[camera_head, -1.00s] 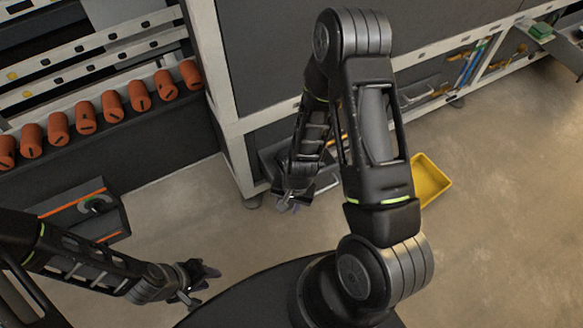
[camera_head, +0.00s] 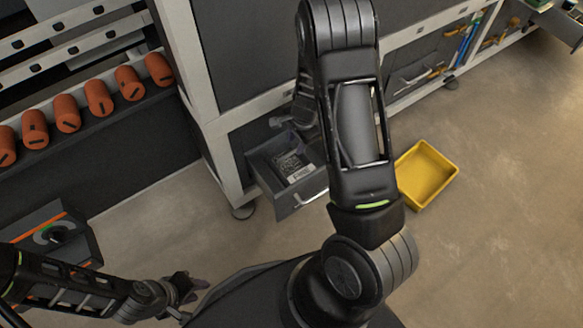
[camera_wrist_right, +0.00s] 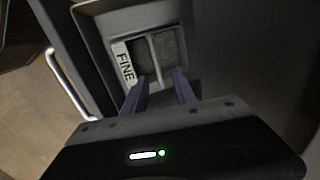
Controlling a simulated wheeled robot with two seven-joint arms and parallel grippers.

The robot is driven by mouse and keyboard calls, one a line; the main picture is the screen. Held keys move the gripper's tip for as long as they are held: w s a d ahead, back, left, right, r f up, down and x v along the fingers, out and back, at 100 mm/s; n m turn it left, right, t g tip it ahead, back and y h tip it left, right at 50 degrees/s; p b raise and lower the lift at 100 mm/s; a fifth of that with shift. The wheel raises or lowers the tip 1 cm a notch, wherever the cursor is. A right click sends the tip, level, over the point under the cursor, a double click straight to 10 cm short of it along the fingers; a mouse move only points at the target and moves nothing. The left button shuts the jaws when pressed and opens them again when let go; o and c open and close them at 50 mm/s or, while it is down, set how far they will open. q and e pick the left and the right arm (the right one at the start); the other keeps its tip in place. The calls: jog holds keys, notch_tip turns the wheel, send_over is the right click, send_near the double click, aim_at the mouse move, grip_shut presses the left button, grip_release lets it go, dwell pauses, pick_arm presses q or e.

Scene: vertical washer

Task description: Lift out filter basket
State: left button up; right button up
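A grey filter basket (camera_wrist_right: 157,58) with a mesh inside, a thin handle bar and a white "FINE" label sits in an open drawer (camera_wrist_right: 88,75). In the head view the basket (camera_head: 292,165) lies in the drawer (camera_head: 304,192), low in the grey cabinet. My right gripper (camera_wrist_right: 162,90) points into the drawer. Its two purple fingers are apart and empty, with the handle bar lying between and beyond their tips. In the head view it is mostly hidden behind my right arm. My left gripper (camera_head: 187,287) hangs away from the drawer at lower left; its opening is unclear.
A yellow tray (camera_head: 427,174) stands on the floor right of the drawer. The drawer's pale handle (camera_wrist_right: 70,86) runs along its front. A cabinet leg and post (camera_head: 242,208) are left of the drawer. Orange cylinders (camera_head: 98,98) line a shelf at left.

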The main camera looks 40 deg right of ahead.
aim_at(294, 151)
jog(key=shift+w+f, duration=0.1)
jog(key=shift+f, duration=0.45)
jog(key=shift+f, duration=0.1)
jog(key=f+b, duration=0.1)
jog(key=f, duration=0.2)
jog(key=f+b, duration=0.1)
jog(key=shift+w+f+b, duration=0.25)
jog(key=shift+b, duration=0.1)
jog(key=shift+w+f, duration=0.1)
jog(key=shift+f, duration=0.25)
jog(key=shift+r, duration=0.1)
jog(key=shift+c, duration=0.3)
grip_shut()
dwell(0.5)
